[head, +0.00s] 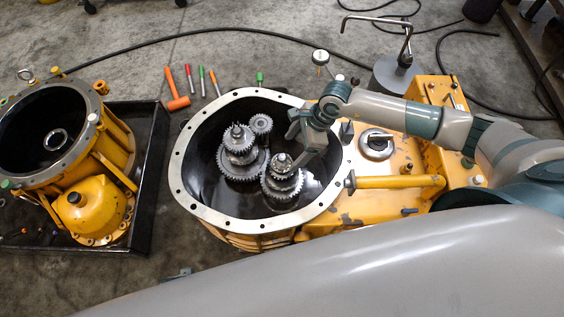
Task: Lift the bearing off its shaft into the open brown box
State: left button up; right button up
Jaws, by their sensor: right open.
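The open round housing (183,190) with a pale bolted rim stands in the middle of the head view. Two upright geared shafts and a small gear (261,124) are inside it. The right-hand shaft (281,162) has a small ring-like part at its top that looks like the bearing, too small to be sure. My right gripper (304,140) reaches in over the rim from the right. It is open, just above and to the right of that shaft top, with no visible hold on it. The left-hand shaft (238,140) stands beside it. No brown box shows. My left gripper is not in view.
A black tray (152,165) at left holds another yellow housing (100,205). Red, green and orange-handled tools (178,103) lie on the floor behind. A grey stand with a bent rod (396,75) is at upper right. A black cable crosses the floor.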

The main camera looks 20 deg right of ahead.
aim_at(286, 160)
jog(key=shift+x, duration=0.85)
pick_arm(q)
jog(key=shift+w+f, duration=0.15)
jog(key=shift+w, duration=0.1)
pick_arm(e)
jog(key=shift+f, duration=0.1)
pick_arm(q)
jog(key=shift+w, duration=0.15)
pick_arm(e)
jog(key=shift+a+f, duration=0.1)
jog(key=shift+f, duration=0.1)
jog(key=x, duration=0.4)
jog(key=shift+p, duration=0.3)
jog(key=shift+f, duration=0.45)
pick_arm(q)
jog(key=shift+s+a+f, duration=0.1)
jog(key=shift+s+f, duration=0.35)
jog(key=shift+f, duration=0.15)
